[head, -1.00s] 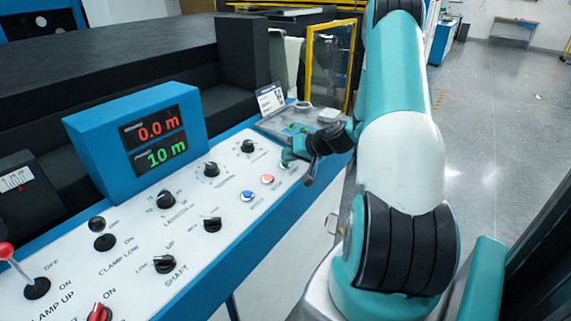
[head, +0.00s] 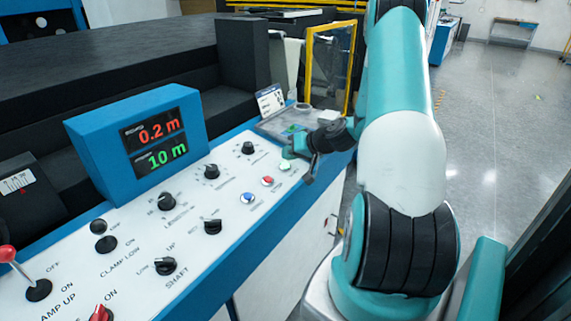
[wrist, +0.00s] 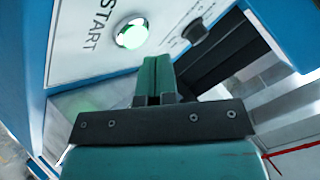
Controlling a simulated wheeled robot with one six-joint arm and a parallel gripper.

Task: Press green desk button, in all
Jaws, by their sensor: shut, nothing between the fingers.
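The green desk button (head: 285,166) sits on the white panel at the far right end of its row, beside the red button. In the wrist view the green button (wrist: 132,33) glows pale green next to the word START. My gripper (head: 288,153) is just above and behind the button in the head view. In the wrist view my gripper (wrist: 152,72) shows its teal fingers shut together and empty, with their tips a little below the button and apart from it in the picture.
A blue display box (head: 137,143) reads 0.2 m in red and 10 m in green. The red button (head: 267,181) and blue button (head: 247,198) are close by. Black knobs (head: 211,172) stand on the panel. A yellow-framed guard (head: 329,70) rises behind.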

